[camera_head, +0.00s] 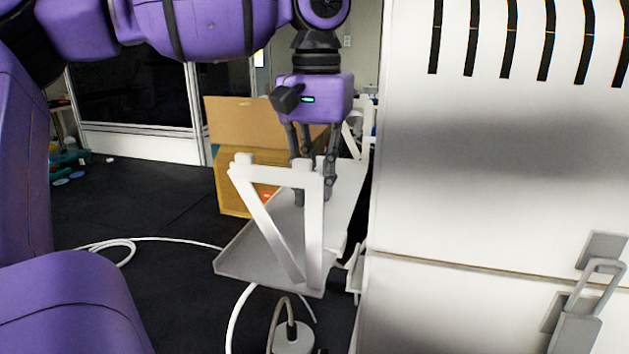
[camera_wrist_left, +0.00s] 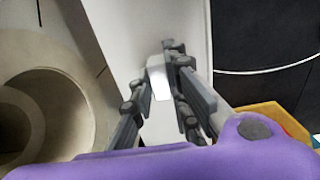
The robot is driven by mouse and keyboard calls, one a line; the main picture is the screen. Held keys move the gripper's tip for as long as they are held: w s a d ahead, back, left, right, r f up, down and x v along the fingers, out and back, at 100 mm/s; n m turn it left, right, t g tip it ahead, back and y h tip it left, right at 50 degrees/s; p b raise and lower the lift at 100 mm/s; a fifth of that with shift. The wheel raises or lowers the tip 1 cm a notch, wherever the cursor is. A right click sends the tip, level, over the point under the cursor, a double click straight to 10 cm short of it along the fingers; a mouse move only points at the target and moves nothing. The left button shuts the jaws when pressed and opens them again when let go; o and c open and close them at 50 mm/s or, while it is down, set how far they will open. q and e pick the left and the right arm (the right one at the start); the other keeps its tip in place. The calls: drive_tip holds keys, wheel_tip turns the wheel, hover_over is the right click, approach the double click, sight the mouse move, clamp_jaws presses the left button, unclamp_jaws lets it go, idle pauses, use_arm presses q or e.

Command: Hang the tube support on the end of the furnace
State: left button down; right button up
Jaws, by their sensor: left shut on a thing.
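The tube support is a white tray (camera_head: 240,262) with a triangular bracket at its near end and another part-hidden bracket behind my gripper. My left gripper (camera_head: 312,188) points down over it in the head view, shut on a white part of the support. The left wrist view shows the fingers (camera_wrist_left: 160,95) around a small white piece of it, with the flat pale tray (camera_wrist_left: 125,30) below. The furnace (camera_head: 480,180) is the large white body at right, close beside the support. Its round end opening (camera_wrist_left: 25,115) shows at left in the wrist view. Whether support and furnace touch is unclear.
A cardboard box (camera_head: 235,120) stands behind the support. A white cable (camera_head: 120,250) lies on the dark floor, and a round white fitting (camera_head: 293,338) with a hose is below the support. A metal latch (camera_head: 590,290) sticks out from the furnace. Floor at left is mostly open.

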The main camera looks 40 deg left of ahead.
use_arm(q)
drive_tip(key=shift+w+d, duration=0.15)
drive_tip(key=shift+d, duration=0.1)
use_arm(e)
drive_tip(key=shift+s+f, duration=0.15)
drive_tip(key=shift+f, duration=0.05)
use_arm(q)
drive_tip(key=shift+w+d+b, duration=0.2)
drive_tip(key=shift+d+b, duration=0.1)
use_arm(e)
drive_tip(key=shift+s+f, duration=0.15)
drive_tip(key=shift+f, duration=0.1)
use_arm(q)
drive_tip(key=shift+d, duration=0.15)
drive_tip(key=shift+f, duration=0.65)
idle(0.5)
drive_tip(key=c, duration=1.6)
unclamp_jaws()
drive_tip(key=shift+f, duration=0.1)
use_arm(e)
drive_tip(key=shift+r, duration=0.1)
